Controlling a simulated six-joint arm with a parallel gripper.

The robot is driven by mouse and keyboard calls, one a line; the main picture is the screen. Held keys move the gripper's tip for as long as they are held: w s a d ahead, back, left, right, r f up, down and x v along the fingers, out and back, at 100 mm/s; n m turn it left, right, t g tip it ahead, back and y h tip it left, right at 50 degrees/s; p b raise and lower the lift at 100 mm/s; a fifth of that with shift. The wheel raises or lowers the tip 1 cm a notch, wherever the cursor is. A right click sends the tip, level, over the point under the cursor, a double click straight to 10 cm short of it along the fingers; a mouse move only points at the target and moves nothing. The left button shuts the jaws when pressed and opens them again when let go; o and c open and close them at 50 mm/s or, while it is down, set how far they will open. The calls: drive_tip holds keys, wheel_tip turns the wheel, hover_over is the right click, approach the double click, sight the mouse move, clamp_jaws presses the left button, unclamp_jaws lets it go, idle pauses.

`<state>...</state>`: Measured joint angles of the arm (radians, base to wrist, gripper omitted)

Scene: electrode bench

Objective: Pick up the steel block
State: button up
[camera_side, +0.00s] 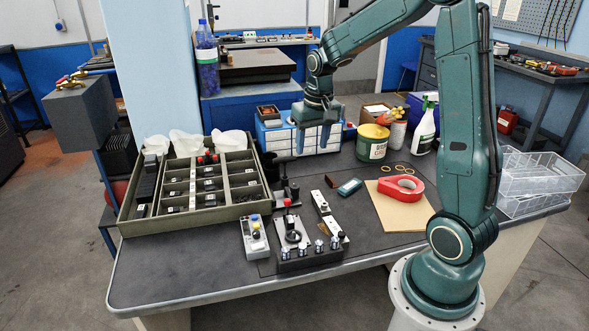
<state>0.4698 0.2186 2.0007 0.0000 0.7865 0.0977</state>
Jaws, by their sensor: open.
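My gripper (313,148) hangs at the back middle of the bench, fingers pointing down and apart, in front of a blue and white drawer box. I see nothing between the fingers. I cannot tell for sure which thing is the steel block. Several small dark and grey-topped blocks (207,184) sit in the compartments of the olive tray (130,212) at the left, away from my gripper.
A fixture with several knobs (310,258) and a grey button box (254,236) stand near the front edge. Red tape (401,188) lies on brown card. A yellow-green tin (372,143), a spray bottle (425,126) and clear bins (535,180) stand at the right. The bench's front left (170,268) is clear.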

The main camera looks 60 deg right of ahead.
drive_tip(key=d+f+m+g, duration=0.1)
drive_tip(key=d+f+m, duration=0.1)
drive_tip(key=d+f, duration=0.7)
wheel_tip(320, 180, down, 2)
drive_tip(key=shift+w+d+y, duration=0.35)
drive_tip(key=shift+w+y, duration=0.05)
drive_tip(key=shift+f, duration=0.1)
hover_over(321, 202)
drive_tip(key=shift+d+f, duration=0.1)
drive_tip(key=shift+f, duration=4.05)
drive_tip(key=shift+f, duration=2.6)
clamp_jaws()
